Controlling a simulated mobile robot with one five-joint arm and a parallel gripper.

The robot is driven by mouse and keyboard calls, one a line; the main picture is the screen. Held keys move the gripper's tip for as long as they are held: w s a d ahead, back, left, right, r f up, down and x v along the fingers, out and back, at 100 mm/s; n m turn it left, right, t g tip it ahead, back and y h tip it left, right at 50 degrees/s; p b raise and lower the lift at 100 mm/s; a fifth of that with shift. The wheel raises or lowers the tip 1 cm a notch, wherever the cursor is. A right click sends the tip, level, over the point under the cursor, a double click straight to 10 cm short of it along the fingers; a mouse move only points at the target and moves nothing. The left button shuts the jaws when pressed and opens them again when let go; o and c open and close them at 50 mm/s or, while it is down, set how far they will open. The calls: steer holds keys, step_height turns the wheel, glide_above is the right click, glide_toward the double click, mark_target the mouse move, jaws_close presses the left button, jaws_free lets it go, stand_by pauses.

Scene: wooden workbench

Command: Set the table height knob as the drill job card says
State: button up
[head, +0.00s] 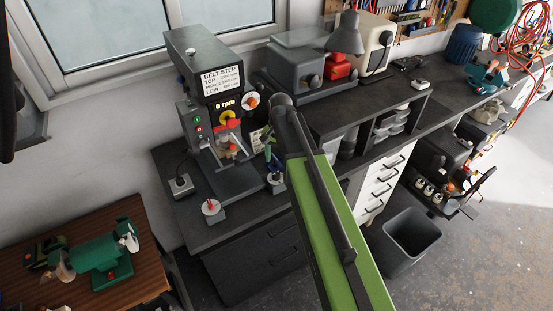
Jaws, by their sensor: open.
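A dark drill press (200,70) stands on the left end of the bench. Its label reads "BELT STEP" and its display reads 0 rpm. Its front has a yellow ring (229,115) and an orange-and-white knob (250,101). A white dial with a red pointer (211,208) sits at the front left of the base, and another small dial (276,179) sits at the right. I cannot tell which is the table height knob. A pale card (256,136), partly hidden, is right of the press; its text is unreadable. My gripper (270,153), partly hidden by my arm, is open beside the press.
A grey box with a lever (181,184) stands left of the press. A grey machine (303,62) and a dark lamp (346,35) stand behind my arm. A green grinder (98,256) is on a wooden table at lower left. A black bin (411,235) stands on the floor.

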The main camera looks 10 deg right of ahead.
step_height(320, 180, up, 10)
steer(key=p, duration=0.8)
steer(key=shift+s+d+r+p, duration=0.15)
steer(key=shift+d+r+p, duration=0.05)
steer(key=shift+p, duration=0.1)
steer(key=shift+f, duration=0.1)
